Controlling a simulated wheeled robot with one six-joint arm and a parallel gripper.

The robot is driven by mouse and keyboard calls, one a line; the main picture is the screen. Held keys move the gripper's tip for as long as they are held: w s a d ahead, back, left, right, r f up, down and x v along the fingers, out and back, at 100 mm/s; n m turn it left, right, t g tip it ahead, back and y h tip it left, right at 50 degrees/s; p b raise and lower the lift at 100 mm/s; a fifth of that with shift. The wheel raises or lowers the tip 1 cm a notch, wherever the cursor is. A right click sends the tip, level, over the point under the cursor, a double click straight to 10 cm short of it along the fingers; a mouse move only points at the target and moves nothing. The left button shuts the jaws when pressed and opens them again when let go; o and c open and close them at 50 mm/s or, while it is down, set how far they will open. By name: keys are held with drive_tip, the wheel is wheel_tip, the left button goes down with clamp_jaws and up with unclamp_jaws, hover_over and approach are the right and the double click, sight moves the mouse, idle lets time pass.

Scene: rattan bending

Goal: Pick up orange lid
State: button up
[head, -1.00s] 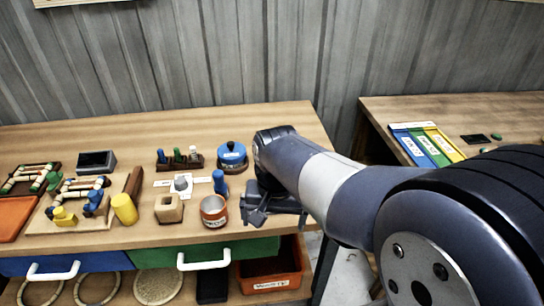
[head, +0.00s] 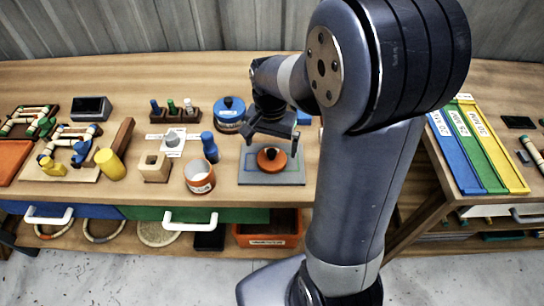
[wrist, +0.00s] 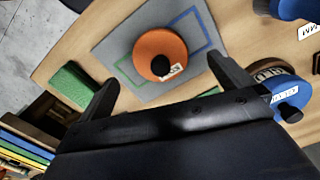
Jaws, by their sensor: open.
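The orange lid (head: 271,158) is a round disc with a black knob. It lies on a grey mat (head: 292,179) near the front edge of the workbench. In the wrist view the orange lid (wrist: 160,52) shows with its knob and a small white label. My gripper (head: 270,140) is above and just behind the lid in the head view, pointing down. In the wrist view my gripper (wrist: 168,90) has its two fingers spread wide, with nothing between them. The lid lies beyond the fingertips, apart from them.
A blue-lidded pot (head: 229,114) is behind. A green block (wrist: 82,84) lies beside the mat. A second table (head: 500,165) stands at the right.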

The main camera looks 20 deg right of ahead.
sight(271, 152)
wheel_tip(271, 152, down, 5)
drive_tip(key=shift+r, duration=0.1)
drive_tip(key=shift+c, duration=0.5)
drive_tip(key=c, duration=0.9)
